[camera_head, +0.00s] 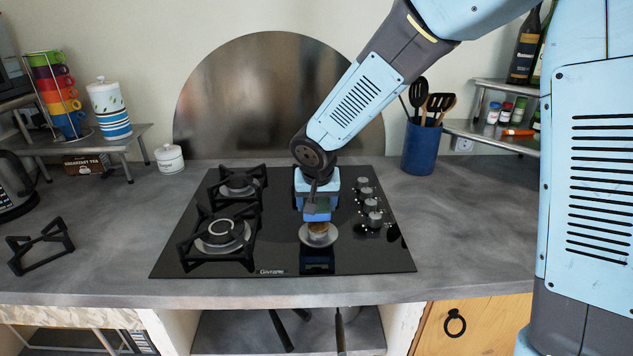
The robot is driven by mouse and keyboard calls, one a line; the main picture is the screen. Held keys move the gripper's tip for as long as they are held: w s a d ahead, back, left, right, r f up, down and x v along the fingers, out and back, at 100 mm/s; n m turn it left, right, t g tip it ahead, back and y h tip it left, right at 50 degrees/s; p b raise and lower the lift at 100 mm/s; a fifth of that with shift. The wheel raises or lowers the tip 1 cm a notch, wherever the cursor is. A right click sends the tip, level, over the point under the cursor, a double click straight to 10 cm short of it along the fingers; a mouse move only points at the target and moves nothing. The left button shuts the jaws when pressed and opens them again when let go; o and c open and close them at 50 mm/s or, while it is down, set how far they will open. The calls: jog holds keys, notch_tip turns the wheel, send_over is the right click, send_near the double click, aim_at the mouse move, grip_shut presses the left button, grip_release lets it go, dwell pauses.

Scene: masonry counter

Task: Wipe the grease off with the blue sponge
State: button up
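The blue sponge (317,216) is at the end of my arm, above the black glass cooktop (285,262). My gripper (317,205) points down and appears shut on the sponge; its fingers are small and partly hidden. Just below the sponge is a bare round burner (332,240) without a grate. A brownish patch (318,229) that looks like grease shows on top of this burner. I cannot tell whether the sponge touches it. My gripper and the sponge hide the cooktop behind them.
Grates stand on the two left burners (222,236). Knobs (370,204) line the cooktop's right side. A loose grate (40,246) lies on the counter at left. A blue utensil pot (421,148) stands at back right. The counter right of the cooktop is clear.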

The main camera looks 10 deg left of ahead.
jog(key=shift+r, duration=2.7)
